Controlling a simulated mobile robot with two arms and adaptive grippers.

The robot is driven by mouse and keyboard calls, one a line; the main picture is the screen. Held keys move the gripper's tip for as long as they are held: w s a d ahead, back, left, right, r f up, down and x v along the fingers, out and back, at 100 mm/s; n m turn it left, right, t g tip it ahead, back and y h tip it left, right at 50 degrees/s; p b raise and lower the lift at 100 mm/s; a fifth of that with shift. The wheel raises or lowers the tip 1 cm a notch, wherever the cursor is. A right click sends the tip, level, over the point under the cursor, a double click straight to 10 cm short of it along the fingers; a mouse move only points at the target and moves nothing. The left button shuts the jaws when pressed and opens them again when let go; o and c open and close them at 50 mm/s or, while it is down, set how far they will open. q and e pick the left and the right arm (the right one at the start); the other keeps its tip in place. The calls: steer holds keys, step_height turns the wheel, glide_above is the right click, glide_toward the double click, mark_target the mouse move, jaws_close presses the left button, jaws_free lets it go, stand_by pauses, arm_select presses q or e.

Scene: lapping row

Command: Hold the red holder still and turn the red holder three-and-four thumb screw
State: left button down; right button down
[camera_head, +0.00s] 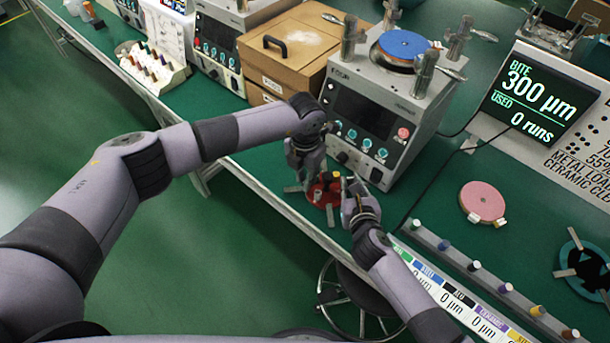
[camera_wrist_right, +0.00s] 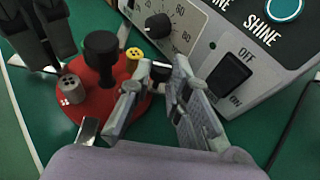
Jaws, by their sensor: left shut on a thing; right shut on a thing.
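The red holder (camera_head: 317,193) lies on the green bench below the front of the grey machine. In the right wrist view the red holder (camera_wrist_right: 100,106) carries a black centre knob (camera_wrist_right: 100,56), a grey thumb screw (camera_wrist_right: 71,88) with white dots by it, and a yellow thumb screw (camera_wrist_right: 135,55). My left gripper (camera_head: 309,172) is shut at the holder's far left side; its exact contact is hidden. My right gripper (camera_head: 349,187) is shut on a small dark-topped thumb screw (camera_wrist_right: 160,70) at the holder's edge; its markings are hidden.
The grey machine (camera_head: 378,115), with knobs and a switch (camera_wrist_right: 230,75), stands close behind the holder. A pink disc (camera_head: 483,201) lies to the right. A rail of coloured knobs (camera_head: 475,266) runs along the front edge. Wooden boxes (camera_head: 290,50) stand at the back left.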

arm_select(q)
steer(key=m, duration=0.4)
steer(key=shift+m, duration=2.9)
steer(key=c, duration=1.5)
jaws_free()
steer(key=shift+r, duration=0.1)
step_height(320, 180, up, 12)
steer(key=shift+f, duration=0.1)
